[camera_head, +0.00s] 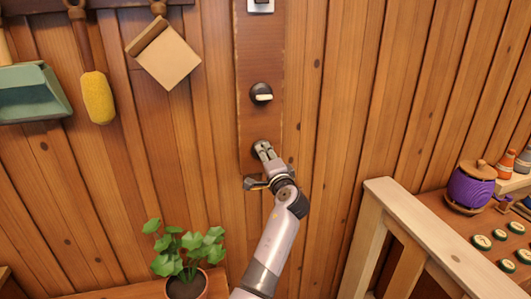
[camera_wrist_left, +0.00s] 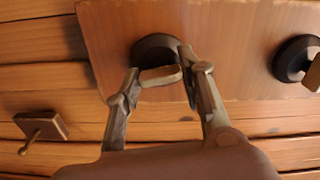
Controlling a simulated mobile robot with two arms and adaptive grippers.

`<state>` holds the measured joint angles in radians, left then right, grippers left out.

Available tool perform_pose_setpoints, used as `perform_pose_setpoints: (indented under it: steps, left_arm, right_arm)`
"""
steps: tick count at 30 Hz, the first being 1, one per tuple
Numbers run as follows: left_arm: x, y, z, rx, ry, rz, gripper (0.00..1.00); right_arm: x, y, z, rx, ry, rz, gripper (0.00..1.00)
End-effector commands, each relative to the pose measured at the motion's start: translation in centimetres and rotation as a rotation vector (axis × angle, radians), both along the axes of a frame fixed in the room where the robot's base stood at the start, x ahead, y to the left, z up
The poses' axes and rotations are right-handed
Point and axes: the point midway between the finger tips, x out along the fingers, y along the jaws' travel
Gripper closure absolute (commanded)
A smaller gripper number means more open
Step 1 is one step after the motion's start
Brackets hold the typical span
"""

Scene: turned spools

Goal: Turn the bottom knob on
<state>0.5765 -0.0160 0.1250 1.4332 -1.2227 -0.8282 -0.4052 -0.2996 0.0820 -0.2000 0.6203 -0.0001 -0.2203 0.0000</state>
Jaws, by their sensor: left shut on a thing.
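The bottom knob (camera_head: 257,144) is on a tall reddish-brown board on the plank wall, mostly hidden in the head view by my left gripper (camera_head: 264,152). In the left wrist view the bottom knob (camera_wrist_left: 155,49) has a round dark base and a pale bar handle. The two fingers of my left gripper (camera_wrist_left: 161,70) are shut on that handle, one on each end. The handle lies roughly along the board's length there, slightly tilted. My right gripper is in neither view.
An upper knob (camera_head: 261,93) with a level pale bar sits above, and a switch (camera_head: 260,5) higher still. A small wall peg (camera_wrist_left: 40,127) is below the bottom knob. A potted plant (camera_head: 187,252) stands lower left, a wooden rail (camera_head: 430,235) at right.

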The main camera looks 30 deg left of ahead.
Motion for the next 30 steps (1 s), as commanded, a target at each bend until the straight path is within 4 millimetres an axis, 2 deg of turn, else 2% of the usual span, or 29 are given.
perform_pose_setpoints:
  steps: [1,10,29,30]
  left_arm:
    - [0.0,-0.1,0.3,0.022,0.024,-0.002,0.92]
    - [0.0,-0.1,0.1,0.113,0.131,-0.002,0.92]
    - [0.1,-0.1,-0.1,0.142,0.166,-0.002,0.92]
    - [0.1,-0.1,-0.1,0.142,0.166,-0.002,0.62]
  right_arm:
    - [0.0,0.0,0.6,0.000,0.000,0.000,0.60]
    - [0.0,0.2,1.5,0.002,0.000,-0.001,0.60]
    - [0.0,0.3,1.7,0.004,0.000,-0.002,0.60]
    - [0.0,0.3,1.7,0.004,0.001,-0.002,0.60]
